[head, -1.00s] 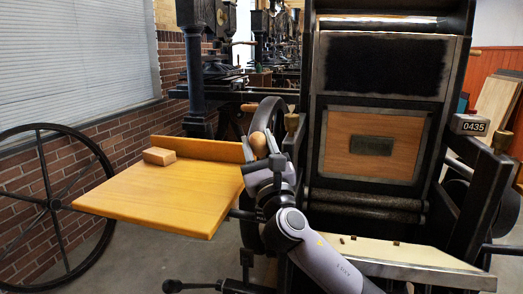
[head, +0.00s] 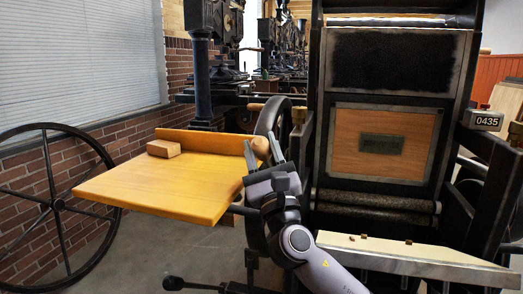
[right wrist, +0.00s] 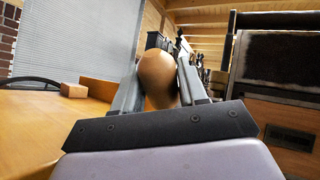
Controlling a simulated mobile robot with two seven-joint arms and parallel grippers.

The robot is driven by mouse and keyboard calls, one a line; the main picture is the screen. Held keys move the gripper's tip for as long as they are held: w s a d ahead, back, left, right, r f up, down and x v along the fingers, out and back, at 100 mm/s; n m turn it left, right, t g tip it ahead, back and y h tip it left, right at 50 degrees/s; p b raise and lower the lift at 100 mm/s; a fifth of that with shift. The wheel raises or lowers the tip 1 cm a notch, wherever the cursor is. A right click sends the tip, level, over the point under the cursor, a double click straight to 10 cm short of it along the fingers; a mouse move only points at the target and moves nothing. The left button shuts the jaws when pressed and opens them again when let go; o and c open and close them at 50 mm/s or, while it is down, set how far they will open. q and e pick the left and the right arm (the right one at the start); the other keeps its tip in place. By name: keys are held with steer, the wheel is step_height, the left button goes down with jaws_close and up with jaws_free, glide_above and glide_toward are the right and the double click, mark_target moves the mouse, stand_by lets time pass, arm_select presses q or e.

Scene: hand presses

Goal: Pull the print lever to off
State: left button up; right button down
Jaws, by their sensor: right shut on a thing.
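The print lever's rounded wooden knob (head: 261,147) stands at the press's left side, by the far right corner of the wooden feed board. My right gripper (head: 261,152) reaches up from below and is shut on it, one finger on each side. The right wrist view shows the knob (right wrist: 158,78) large between the two grey fingers (right wrist: 157,85). The lever's shaft below the knob is hidden by my gripper. My left gripper is not in view.
The feed board (head: 165,190) with a small wooden block (head: 163,148) lies left of my right arm. The dark press (head: 385,200) stands close on the right, with a pale slanted board (head: 420,258) in front. A large spoked wheel (head: 54,205) is at far left.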

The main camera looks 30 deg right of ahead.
steer(key=c, duration=0.8)
jaws_free()
steer(key=shift+a+f, duration=0.25)
steer(key=shift+f, duration=0.05)
steer(key=shift+c, duration=0.2)
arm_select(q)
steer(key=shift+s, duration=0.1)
arm_select(e)
steer(key=shift+o, duration=0.5)
steer(key=shift+s+r, duration=0.1)
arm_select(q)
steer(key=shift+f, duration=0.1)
arm_select(e)
steer(key=shift+d, duration=0.1)
steer(key=v, duration=0.6)
steer(key=shift+b, duration=0.4)
steer(key=shift+s, duration=0.3)
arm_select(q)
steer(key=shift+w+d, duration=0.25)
arm_select(e)
steer(key=shift+s+f, duration=0.25)
steer(key=shift+f, duration=0.05)
